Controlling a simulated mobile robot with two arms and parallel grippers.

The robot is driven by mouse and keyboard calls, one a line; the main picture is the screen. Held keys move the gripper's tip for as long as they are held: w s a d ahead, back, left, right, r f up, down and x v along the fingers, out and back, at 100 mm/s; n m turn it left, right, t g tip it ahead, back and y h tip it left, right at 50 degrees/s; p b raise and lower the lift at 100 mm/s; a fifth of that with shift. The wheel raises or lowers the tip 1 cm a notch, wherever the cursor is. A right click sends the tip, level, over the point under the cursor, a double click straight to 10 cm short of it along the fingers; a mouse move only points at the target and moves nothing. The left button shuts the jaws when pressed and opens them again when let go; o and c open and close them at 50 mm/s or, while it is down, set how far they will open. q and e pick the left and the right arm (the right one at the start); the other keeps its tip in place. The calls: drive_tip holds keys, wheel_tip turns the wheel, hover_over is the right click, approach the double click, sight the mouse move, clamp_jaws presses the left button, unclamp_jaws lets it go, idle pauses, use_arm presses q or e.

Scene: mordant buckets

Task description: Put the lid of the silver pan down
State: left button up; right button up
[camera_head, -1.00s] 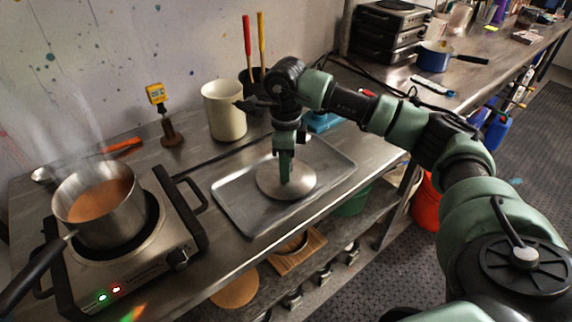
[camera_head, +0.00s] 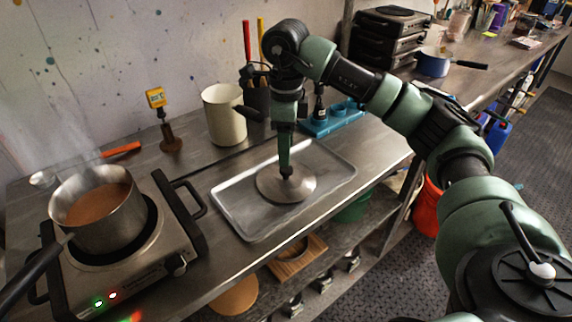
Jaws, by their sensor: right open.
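The round metal lid (camera_head: 270,187) lies on the grey metal tray (camera_head: 232,212), its dark knob upward. My right gripper (camera_head: 286,168) points down just above the lid's knob; it is open, and its fingers partly hide the knob. The silver pan (camera_head: 98,222) stands uncovered on the hot plate (camera_head: 140,262) at the left, with steaming orange-brown liquid in it. Its dark handle reaches to the lower left. My left gripper is out of view.
A cream mug (camera_head: 224,118) stands behind the tray, near a dark holder with red and yellow handled tools. A yellow gauge (camera_head: 156,98) on a brown stand is at the back left. A blue rack (camera_head: 335,118) is behind my right arm. Bare counter lies right of the tray.

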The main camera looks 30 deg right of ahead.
sight(286, 170)
wheel_tip(286, 170, up, 4)
drive_tip(key=shift+r, duration=0.25)
idle(0.5)
